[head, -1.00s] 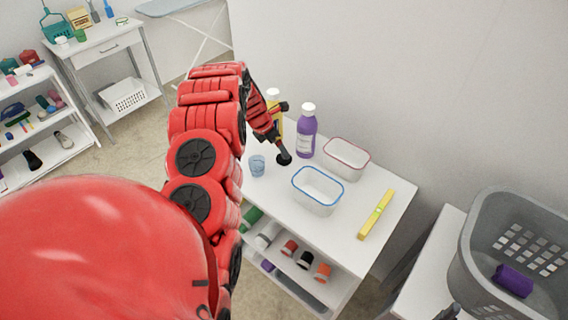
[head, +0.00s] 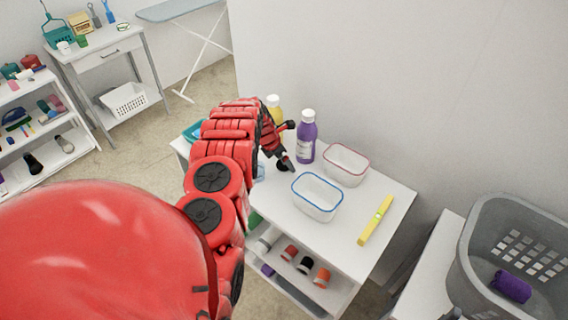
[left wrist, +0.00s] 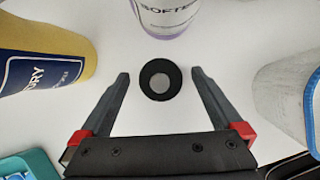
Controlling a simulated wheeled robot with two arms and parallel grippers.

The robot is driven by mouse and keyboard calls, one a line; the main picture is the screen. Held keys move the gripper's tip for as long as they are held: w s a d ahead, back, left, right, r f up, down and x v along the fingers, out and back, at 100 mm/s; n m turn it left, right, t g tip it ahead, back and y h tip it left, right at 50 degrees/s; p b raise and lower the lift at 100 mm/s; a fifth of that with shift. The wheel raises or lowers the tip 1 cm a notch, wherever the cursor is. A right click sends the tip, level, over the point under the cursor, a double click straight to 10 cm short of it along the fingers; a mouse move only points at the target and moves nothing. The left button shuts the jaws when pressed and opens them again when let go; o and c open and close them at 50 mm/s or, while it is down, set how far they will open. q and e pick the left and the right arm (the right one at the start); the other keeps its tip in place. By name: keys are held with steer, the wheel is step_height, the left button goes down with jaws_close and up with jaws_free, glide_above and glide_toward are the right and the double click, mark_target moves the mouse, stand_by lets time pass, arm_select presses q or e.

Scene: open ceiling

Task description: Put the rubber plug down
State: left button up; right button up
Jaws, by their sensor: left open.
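The rubber plug (left wrist: 160,79) is a round black disc with a grey centre, on the white tabletop in the left wrist view. It lies between the fingertips of my left gripper (left wrist: 160,73), which is open, with a gap on both sides of the plug. In the head view my left gripper (head: 284,163) points down over the table, in front of the purple bottle, and I cannot make out the plug there. A small dark part at the bottom edge of the head view may belong to my right gripper; its fingers do not show.
Close by stand the purple bottle (head: 306,138), a yellow bottle (left wrist: 38,55), a blue-rimmed container (head: 317,197) and a red-rimmed container (head: 346,165). A yellow level (head: 376,219) lies at the table's right. A grey basket (head: 480,225) stands further right.

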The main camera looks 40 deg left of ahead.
arm_select(q)
steer(key=c, duration=1.5)
steer(key=shift+r, duration=0.1)
steer(key=r+p, duration=0.1)
steer(key=r, duration=0.1)
steer(key=r+p, duration=0.1)
steer(key=r, duration=0.2)
steer(key=r+p, duration=0.2)
steer(key=shift+s+r, duration=0.3)
steer(key=shift+r, duration=0.1)
steer(key=s+p, duration=0.4)
steer(key=s, duration=0.2)
steer(key=s+a+p, duration=0.1)
steer(key=s+p, duration=0.3)
steer(key=s, duration=0.3)
steer(key=s+f+p, duration=0.1)
steer(key=s+p, duration=0.3)
steer(key=s, duration=0.2)
steer(key=shift+s+a, duration=0.15)
steer(key=shift+a, duration=0.15)
